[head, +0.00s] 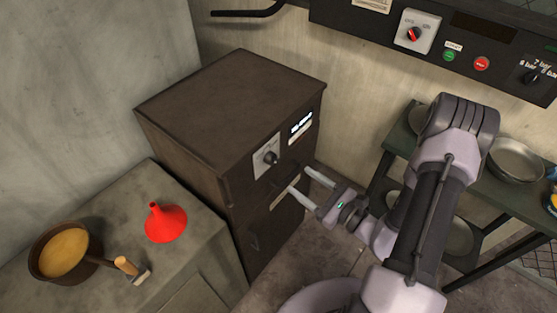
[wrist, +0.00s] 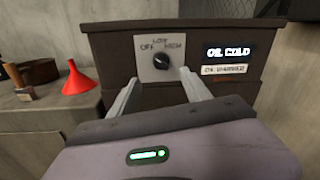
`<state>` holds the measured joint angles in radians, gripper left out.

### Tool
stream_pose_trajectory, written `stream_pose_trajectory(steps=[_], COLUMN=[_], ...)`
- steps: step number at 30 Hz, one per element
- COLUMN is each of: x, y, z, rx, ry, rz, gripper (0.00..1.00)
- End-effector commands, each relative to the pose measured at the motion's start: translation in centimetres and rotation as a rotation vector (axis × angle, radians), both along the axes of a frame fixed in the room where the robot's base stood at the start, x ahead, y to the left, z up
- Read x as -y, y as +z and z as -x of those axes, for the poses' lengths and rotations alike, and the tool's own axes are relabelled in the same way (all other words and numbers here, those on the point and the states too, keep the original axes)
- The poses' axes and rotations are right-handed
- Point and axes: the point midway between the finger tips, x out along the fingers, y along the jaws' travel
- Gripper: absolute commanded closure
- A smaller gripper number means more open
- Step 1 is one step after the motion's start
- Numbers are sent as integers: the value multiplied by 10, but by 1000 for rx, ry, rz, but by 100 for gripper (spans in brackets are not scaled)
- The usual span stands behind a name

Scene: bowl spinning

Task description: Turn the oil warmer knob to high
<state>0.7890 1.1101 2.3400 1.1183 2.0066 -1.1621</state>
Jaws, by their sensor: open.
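The oil warmer (head: 225,110) is a dark brown metal cabinet in the middle of the head view. Its black knob (wrist: 161,61) sits on a pale plate marked OFF, LOW and HIGH; it also shows in the head view (head: 270,157). A lit display (wrist: 227,52) beside the knob reads OIL COLD. My gripper (head: 297,182) is open and empty in front of the cabinet's front face. In the wrist view its two fingers (wrist: 160,85) point toward the plate, one on each side and lower than the knob, apart from it.
A concrete counter (head: 200,255) at the left holds a red funnel (head: 165,222), a pot of yellowish liquid (head: 62,252) and a wooden-handled tool (head: 126,266). A green shelf (head: 400,150) with metal bowls stands at the right. A control panel (head: 440,45) hangs on the back wall.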

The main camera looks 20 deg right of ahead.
Motion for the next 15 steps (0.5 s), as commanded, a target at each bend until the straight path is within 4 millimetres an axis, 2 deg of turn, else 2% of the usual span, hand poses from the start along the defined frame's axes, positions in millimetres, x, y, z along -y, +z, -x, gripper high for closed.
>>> stream_pose_trajectory(steps=[1,6,10,15], x=[-10,-36,-47,-54], y=[-2,-1,0,1], z=[-12,-53,-73,-84], rx=[2,3,2,2], ry=[7,7,5,3], rz=[1,2,2,1], gripper=[44,44,44,44])
